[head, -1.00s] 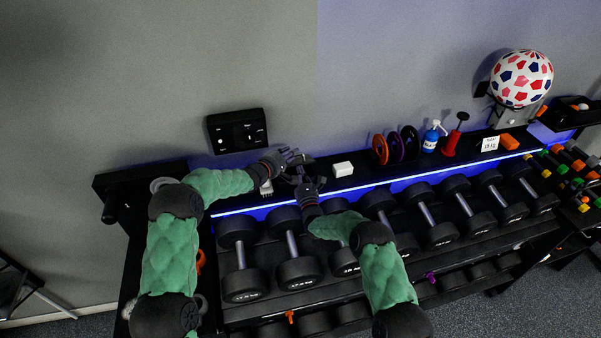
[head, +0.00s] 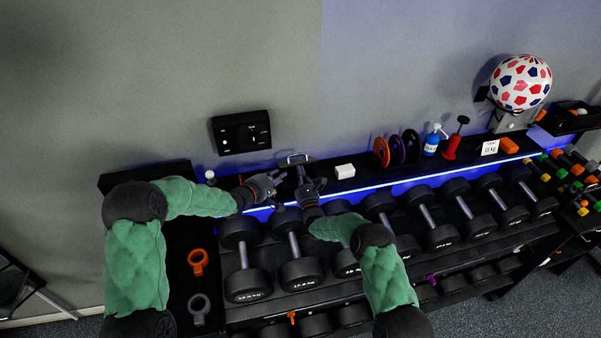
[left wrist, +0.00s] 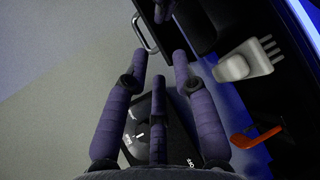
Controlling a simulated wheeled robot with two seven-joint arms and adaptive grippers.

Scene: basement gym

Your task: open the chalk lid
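A dark box with a silver handle, seemingly the chalk box (head: 296,161), stands at the back of the rack's top shelf against the wall. Its lid looks down, but the fingers hide part of it. In the left wrist view the silver handle (left wrist: 147,37) shows beyond my fingertips. My left gripper (head: 281,177) is just front-left of the box, its fingers spread and empty; they also show apart in the left wrist view (left wrist: 160,60). My right gripper (head: 309,178) is in front of the box, fingers apart, with nothing visible between them. I cannot tell whether it touches the box.
Discs (head: 396,148), a blue-white bottle (head: 431,143) and a red item (head: 452,142) stand farther right. A black panel (head: 241,132) is on the wall. A white brush (left wrist: 248,60) shows in the left wrist view. Dumbbells (head: 295,255) fill the rack below.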

